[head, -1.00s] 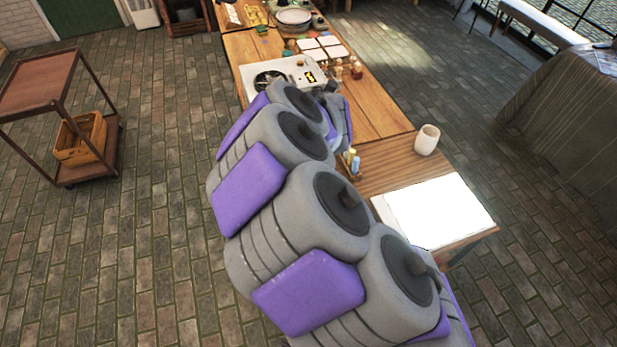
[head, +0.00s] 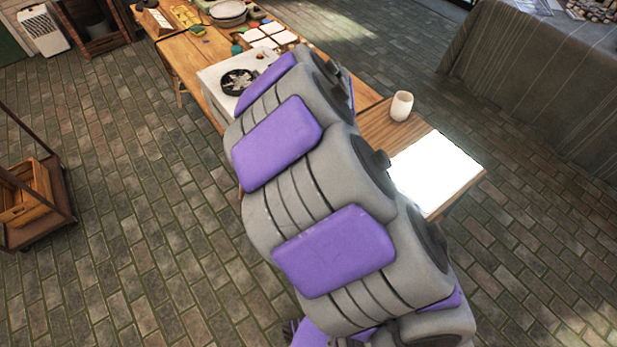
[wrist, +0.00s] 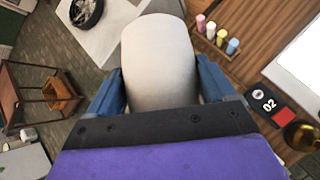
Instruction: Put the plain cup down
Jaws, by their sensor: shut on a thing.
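The plain cup (wrist: 158,62), off-white and smooth, fills the upper middle of the wrist view. My gripper (wrist: 160,88) is shut on it, with one blue finger on each side. The cup is above the area of the wooden table (wrist: 245,40); whether it touches the top cannot be told. In the head view my arm covers the gripper and the held cup. A second whitish cup (head: 402,106) stands upright on the near section of the table.
A bright white sheet or board (head: 436,172) lies on the table's near end. A white box-like unit with a dark round fan (head: 238,82) stands further back. Small coloured bottles (wrist: 221,38) stand in a holder near the held cup. A cart with a wooden crate (head: 25,195) is at left.

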